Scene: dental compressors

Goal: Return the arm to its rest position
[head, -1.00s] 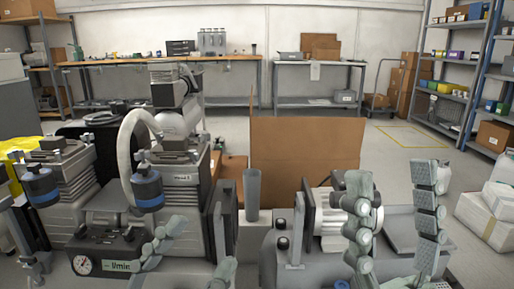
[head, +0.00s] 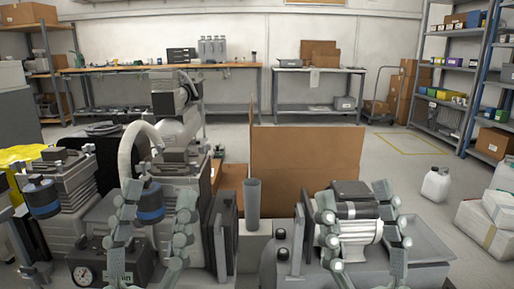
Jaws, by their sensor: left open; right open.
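My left gripper (head: 161,190) is at the lower left, its two fingers pointing up and spread apart with nothing held between them. It stands in front of the left compressor (head: 80,178) and its gauge unit (head: 86,274), overlapping them in the picture. My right gripper (head: 355,192) is at the lower right, also open with fingers up and apart. It shows in front of a grey motor unit (head: 360,230), which is partly hidden by its fingers. Whether either gripper touches anything cannot be told, but neither holds anything.
A cardboard box (head: 305,165) stands open behind the machines. A grey cylinder (head: 253,203) stands upright in the middle. A white jug (head: 436,184) and white boxes (head: 484,226) are on the floor at right. Workbenches (head: 160,68) and shelves (head: 447,85) line the back.

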